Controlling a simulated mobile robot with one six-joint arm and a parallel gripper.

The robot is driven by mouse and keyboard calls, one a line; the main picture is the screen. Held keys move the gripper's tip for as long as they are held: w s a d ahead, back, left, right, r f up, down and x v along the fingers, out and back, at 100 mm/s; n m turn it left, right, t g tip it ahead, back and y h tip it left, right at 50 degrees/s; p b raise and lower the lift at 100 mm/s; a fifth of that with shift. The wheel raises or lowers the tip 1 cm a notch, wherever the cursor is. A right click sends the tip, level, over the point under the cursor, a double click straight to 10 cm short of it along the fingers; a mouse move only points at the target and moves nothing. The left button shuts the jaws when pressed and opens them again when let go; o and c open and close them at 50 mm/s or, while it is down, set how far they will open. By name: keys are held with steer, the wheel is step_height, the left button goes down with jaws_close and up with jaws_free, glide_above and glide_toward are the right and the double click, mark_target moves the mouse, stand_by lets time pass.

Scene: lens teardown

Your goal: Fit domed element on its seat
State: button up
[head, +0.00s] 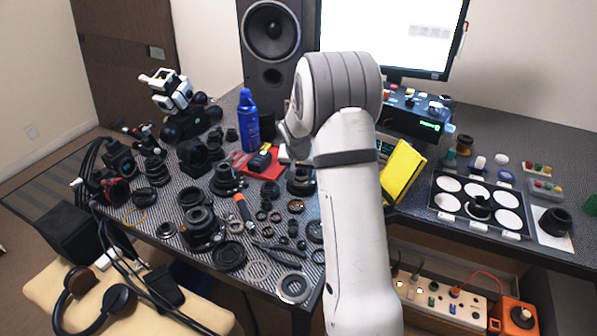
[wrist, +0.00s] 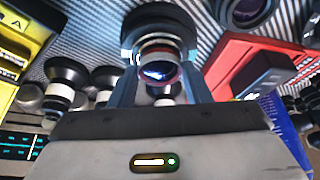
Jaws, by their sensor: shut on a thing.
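In the wrist view my gripper (wrist: 160,60) is shut on the domed element (wrist: 161,73), a small round glass piece with a bluish sheen and a reddish rim. A wide black lens barrel (wrist: 158,17) lies just beyond the fingertips. I cannot tell whether the element touches this barrel or is apart from it, and the seat is not clearly visible. In the head view a dark lens barrel (head: 300,184) stands on the bench just left of my arm. My arm hides the fingers there.
Many lens parts and rings crowd the bench around an orange-handled screwdriver (head: 243,208). A red mat (head: 277,164) and a blue spray can (head: 248,120) stand behind. A yellow panel (head: 404,172) is right of my arm. A tray with white discs (head: 437,200) lies further right.

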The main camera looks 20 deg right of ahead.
steer(key=o, duration=1.4)
steer(key=shift+r, duration=0.15)
steer(key=shift+r+p, duration=1.8)
steer(key=shift+r, duration=1.6)
